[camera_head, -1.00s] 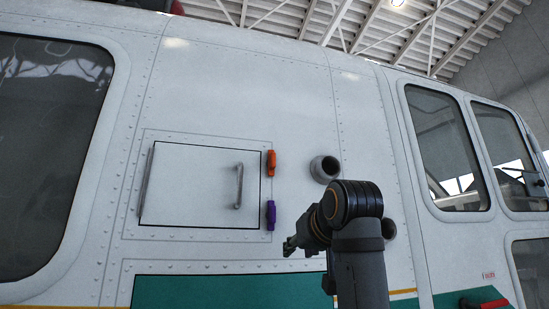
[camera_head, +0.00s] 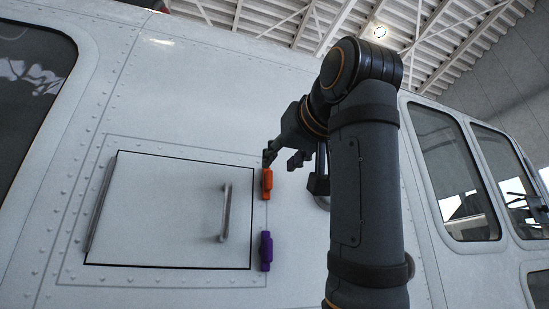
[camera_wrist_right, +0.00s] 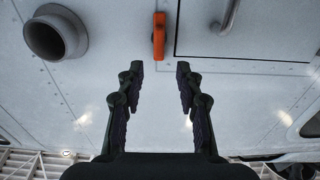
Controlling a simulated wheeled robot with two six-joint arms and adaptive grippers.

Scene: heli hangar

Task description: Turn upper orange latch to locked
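The upper orange latch (camera_head: 267,184) is upright at the right edge of the closed white panel door (camera_head: 165,215). The purple latch (camera_head: 266,251) is upright below it. My right gripper (camera_head: 280,160) is at the top of the orange latch in the head view. In the right wrist view my right gripper (camera_wrist_right: 159,66) is open, its two fingers apart with nothing between them. There the orange latch (camera_wrist_right: 159,35) lies just beyond the fingertips, roughly centred between them. My left gripper is not in view.
A bar handle (camera_head: 225,212) stands out from the panel door left of the latches. A round pipe outlet (camera_wrist_right: 56,33) sticks out beside the latch in the wrist view. Windows (camera_head: 455,175) lie to the right, behind my right arm.

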